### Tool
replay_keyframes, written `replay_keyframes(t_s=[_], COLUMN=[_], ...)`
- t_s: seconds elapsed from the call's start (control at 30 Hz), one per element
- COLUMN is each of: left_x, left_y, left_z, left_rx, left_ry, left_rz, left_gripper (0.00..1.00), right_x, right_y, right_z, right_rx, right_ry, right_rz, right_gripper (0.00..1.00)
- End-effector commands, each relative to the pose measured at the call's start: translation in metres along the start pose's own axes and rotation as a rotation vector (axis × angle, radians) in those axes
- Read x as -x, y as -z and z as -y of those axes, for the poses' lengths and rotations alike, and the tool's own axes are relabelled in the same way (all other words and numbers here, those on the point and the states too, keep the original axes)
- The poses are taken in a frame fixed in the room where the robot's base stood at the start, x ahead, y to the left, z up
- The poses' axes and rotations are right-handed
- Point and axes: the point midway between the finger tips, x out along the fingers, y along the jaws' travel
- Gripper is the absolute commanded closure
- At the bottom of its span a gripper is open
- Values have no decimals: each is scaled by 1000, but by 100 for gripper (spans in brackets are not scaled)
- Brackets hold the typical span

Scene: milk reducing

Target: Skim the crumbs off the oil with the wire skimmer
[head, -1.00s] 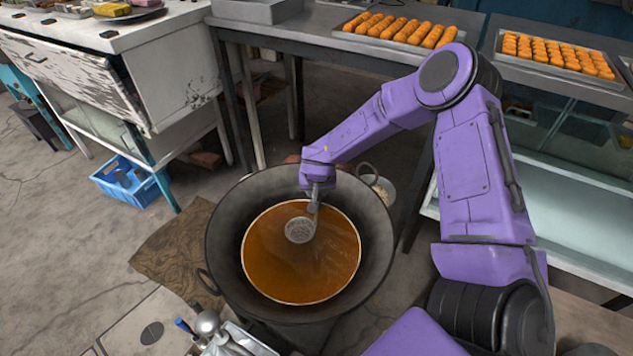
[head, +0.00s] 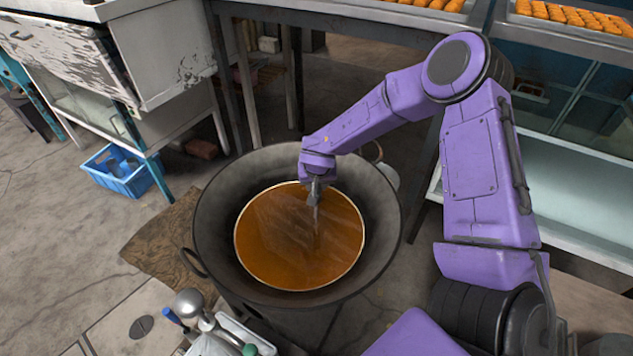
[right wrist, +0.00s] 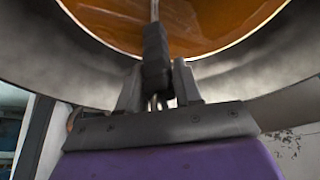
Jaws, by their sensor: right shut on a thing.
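The large dark wok (head: 215,225) holds a round pool of brown-orange oil (head: 275,245). My right gripper (head: 314,186) is over the far right part of the wok, shut on the wire skimmer's handle (head: 316,208), which points down into the oil. The skimmer's basket does not show; it seems to be under the oil. In the right wrist view the dark handle (right wrist: 155,55) sits between the fingers of the gripper (right wrist: 157,88), with oil beyond it. I cannot make out separate crumbs on the oil. My left gripper is not in view.
Metal tables with trays of orange fried food (head: 575,16) stand at the back right. A blue crate (head: 118,170) is on the floor at left. A tray with a ladle (head: 188,302) and other tools is at the lower left, near the wok.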

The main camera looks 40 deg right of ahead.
Motion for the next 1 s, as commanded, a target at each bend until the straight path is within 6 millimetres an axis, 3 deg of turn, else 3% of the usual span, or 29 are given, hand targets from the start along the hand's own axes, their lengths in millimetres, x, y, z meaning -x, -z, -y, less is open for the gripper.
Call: replay_keyframes(t_s=[0.57,0.6,1.0], left_x=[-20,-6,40], left_y=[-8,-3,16], left_z=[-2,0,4], left_rx=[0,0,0], left_ry=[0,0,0], left_rz=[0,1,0], left_gripper=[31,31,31], right_x=[-27,-14,22], right_y=[66,70,84], right_z=[-1,0,0], right_rx=[-4,-3,-2], right_ry=[1,1,1], right_rz=[-3,-2,-1], right_gripper=[100,100,100])
